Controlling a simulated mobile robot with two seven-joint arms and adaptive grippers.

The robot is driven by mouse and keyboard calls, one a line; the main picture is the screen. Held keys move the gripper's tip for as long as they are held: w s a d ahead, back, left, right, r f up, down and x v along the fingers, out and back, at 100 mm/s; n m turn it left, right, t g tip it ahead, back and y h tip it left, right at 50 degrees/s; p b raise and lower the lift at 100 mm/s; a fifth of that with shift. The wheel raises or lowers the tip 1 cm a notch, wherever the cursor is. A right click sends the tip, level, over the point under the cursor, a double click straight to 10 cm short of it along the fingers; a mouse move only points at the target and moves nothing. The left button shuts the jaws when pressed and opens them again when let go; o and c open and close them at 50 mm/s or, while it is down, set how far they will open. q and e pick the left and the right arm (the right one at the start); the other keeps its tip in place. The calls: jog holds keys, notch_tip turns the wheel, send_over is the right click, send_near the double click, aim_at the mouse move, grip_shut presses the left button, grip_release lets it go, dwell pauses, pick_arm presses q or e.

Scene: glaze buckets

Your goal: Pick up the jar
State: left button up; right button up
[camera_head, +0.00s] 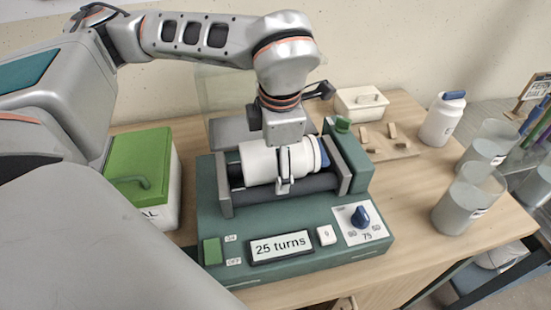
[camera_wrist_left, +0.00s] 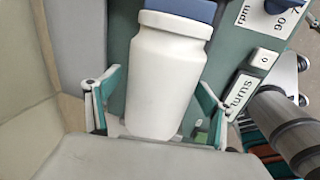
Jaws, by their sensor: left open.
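A white jar (camera_head: 258,163) with a blue lid (camera_head: 323,152) lies on its side on the rollers (camera_head: 290,190) of a green machine (camera_head: 220,235). My left gripper (camera_head: 284,180) comes down over the jar from above. In the left wrist view the jar (camera_wrist_left: 168,82) lies between the two fingers of my left gripper (camera_wrist_left: 160,85), one finger on each side. The fingers are open, and gaps show between them and the jar. The lower end of the jar is partly hidden there by the gripper body. My right gripper is not in view.
A green-lidded box (camera_head: 142,165) stands left of the machine. Another white jar (camera_head: 441,120) with a blue cap stands upright at the right, near grey buckets (camera_head: 463,205). A white container (camera_head: 360,103) and a wooden board (camera_head: 392,150) lie behind the machine. Its front panel has a blue knob (camera_head: 361,217).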

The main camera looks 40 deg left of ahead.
pick_arm(q)
jog(key=c, duration=1.6)
jog(key=shift+r, duration=0.1)
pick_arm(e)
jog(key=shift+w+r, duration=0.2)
pick_arm(q)
jog(key=shift+r, duration=0.55)
notch_tip(320, 180, up, 25)
jog(key=p, duration=1)
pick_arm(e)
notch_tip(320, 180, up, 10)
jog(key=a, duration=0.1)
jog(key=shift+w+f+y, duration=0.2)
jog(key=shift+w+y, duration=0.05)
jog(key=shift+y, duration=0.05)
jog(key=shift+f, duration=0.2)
